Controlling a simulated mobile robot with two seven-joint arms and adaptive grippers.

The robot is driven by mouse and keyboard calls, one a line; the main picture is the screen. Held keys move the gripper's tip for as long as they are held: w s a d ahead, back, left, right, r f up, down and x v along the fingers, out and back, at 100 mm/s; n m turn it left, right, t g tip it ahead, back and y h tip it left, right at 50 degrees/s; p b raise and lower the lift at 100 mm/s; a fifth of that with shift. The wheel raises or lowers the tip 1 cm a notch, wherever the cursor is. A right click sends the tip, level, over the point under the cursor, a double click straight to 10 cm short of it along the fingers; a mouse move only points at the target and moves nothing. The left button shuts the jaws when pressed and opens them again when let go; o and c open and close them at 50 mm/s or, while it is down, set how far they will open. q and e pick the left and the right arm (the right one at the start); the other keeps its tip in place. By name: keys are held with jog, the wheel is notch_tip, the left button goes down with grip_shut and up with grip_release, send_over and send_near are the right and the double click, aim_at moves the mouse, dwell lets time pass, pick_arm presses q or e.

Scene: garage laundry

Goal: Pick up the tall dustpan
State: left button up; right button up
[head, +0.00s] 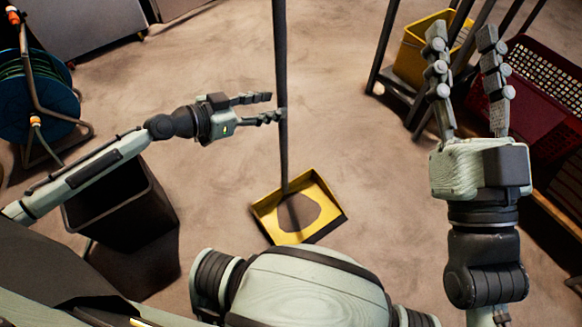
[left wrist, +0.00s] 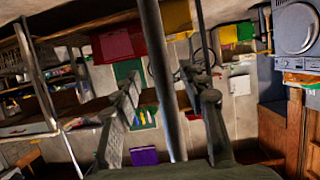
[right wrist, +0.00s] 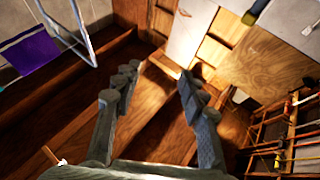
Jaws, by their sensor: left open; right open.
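The tall dustpan has a yellow pan (head: 322,226) on the floor and a long dark upright handle (head: 281,62) that runs up past the top of the head view. My left gripper (head: 270,107) is open, its fingertips right at the handle. In the left wrist view the handle (left wrist: 164,80) stands between the two open fingers (left wrist: 168,85), with no finger visibly closed on it. My right gripper (head: 464,45) is open and empty, raised at the right. It also shows open in the right wrist view (right wrist: 157,80).
A black bin (head: 125,205) stands below my left forearm. A blue hose reel (head: 40,95) is at the far left. A yellow bucket (head: 415,50) on a dark rack and a red crate (head: 535,110) are at the right. The floor around the pan is clear.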

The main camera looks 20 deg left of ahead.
aim_at(278, 103)
pick_arm(q)
jog(key=x, duration=0.4)
jog(key=shift+w+f, duration=0.15)
jog(key=shift+c, duration=0.6)
grip_shut()
